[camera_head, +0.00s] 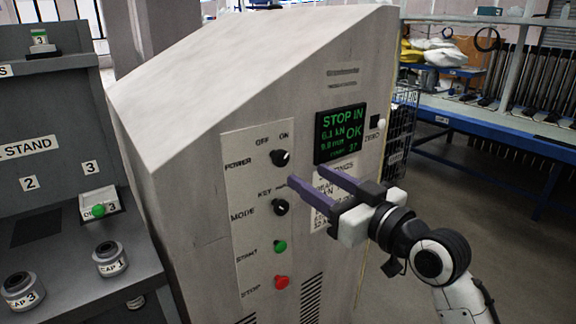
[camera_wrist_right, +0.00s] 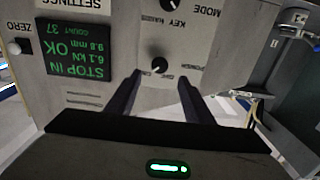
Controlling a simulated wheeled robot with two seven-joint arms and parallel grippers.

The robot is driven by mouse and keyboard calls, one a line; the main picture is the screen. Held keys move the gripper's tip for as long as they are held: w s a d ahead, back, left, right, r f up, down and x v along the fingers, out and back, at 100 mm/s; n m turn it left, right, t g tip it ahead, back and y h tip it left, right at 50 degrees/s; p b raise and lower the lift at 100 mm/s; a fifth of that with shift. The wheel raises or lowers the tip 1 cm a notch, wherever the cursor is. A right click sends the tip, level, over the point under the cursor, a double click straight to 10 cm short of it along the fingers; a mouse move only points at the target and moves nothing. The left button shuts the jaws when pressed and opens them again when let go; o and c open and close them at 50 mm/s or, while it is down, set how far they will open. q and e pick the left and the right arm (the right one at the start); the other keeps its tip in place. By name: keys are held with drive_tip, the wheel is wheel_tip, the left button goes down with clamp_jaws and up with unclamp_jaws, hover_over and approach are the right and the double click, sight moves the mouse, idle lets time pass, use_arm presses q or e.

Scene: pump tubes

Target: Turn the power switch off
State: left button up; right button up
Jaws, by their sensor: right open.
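The power switch (camera_head: 280,158) is a black round knob on the white control strip of the grey cabinet, below the OFF and ON labels. Its white mark points up and right, towards ON. My right gripper (camera_head: 305,175) is open and empty, just right of and below the knob in the head view, in front of the panel. In the right wrist view, the power switch (camera_wrist_right: 158,65) appears between the lines of the two fingertips (camera_wrist_right: 160,80), beyond them. Contact does not show. My left gripper is not in view.
The mode knob (camera_head: 280,207), green start button (camera_head: 280,246) and red stop button (camera_head: 281,282) sit below. A lit screen (camera_head: 340,134) reads "STOP IN", "OK"; a ZERO knob (camera_head: 381,123) is beside it. A dark stand with caps (camera_head: 110,258) is at left.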

sight(283, 161)
drive_tip(key=x, duration=0.9)
drive_tip(key=shift+w, duration=0.1)
drive_tip(key=shift+f, duration=0.1)
drive_tip(key=c, duration=1)
